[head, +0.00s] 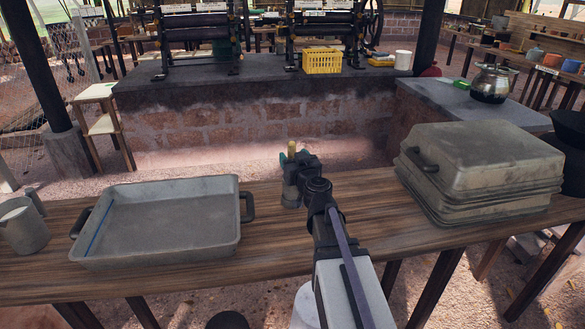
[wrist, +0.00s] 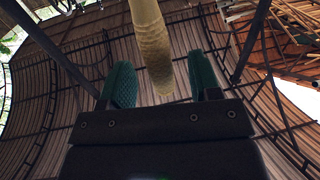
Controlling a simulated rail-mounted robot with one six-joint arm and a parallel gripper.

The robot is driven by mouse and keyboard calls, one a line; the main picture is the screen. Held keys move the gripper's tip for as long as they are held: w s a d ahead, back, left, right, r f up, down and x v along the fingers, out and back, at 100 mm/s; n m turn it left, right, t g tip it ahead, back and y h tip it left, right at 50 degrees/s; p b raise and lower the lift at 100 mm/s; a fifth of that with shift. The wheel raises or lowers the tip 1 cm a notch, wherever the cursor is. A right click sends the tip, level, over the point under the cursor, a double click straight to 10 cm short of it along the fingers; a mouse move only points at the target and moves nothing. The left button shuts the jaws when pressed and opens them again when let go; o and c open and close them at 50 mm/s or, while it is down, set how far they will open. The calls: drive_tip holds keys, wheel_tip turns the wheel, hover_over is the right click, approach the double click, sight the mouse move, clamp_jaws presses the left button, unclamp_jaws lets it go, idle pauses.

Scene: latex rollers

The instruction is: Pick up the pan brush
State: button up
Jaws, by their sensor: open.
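A pale yellow rod, which looks like the handle of the pan brush (head: 292,147), shows just above my gripper in the head view. In the wrist view the brush handle (wrist: 152,45) comes down from the top edge, its textured rounded end lying between the two green finger pads. My gripper (head: 290,160) is over the far side of the wooden table. In the wrist view my gripper (wrist: 162,68) is open, with a gap seen on either side of the handle. The brush's bristles are not seen in either view.
Stacked upturned pans (head: 480,172) stand at right. Beyond is a low brick wall (head: 270,125) with roller machines and a yellow crate (head: 322,61) on top.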

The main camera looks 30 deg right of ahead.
drive_tip(key=w, duration=0.3)
drive_tip(key=shift+w+d+f, duration=0.1)
drive_tip(key=shift+w+d, duration=0.15)
drive_tip(key=shift+w, duration=0.15)
drive_tip(key=shift+s, duration=0.1)
drive_tip(key=shift+c, duration=0.3)
drive_tip(key=c, duration=1)
